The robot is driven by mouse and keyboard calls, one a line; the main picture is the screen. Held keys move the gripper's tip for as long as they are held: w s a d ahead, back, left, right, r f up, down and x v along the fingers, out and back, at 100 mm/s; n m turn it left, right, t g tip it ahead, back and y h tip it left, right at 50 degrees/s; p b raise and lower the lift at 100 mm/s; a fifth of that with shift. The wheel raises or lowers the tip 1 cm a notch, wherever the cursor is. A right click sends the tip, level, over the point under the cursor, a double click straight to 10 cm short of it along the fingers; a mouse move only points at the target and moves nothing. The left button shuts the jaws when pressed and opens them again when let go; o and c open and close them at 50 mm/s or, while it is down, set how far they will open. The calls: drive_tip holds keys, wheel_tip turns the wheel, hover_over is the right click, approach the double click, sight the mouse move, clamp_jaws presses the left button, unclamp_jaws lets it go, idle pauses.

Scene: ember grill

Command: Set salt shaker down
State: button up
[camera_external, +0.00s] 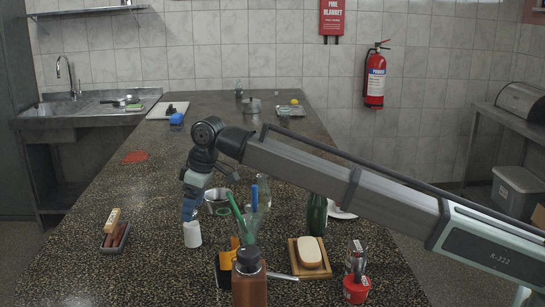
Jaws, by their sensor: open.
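A white salt shaker (192,234) stands upright on the dark speckled counter, left of centre. My gripper (190,217) points down right above it, with its blue-grey fingers at the shaker's top. The gripper is open. I cannot tell from this view whether the fingers still touch the shaker, as their tips overlap its top edge.
A tray with brown items (115,236) lies to the left. A metal bowl (218,197), a brown bottle (249,279), a wooden board (296,262) with a pale block, and a red tub (356,289) stand to the right. The counter (90,205) is clear farther left.

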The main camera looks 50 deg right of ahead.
drive_tip(key=shift+v, duration=2.9)
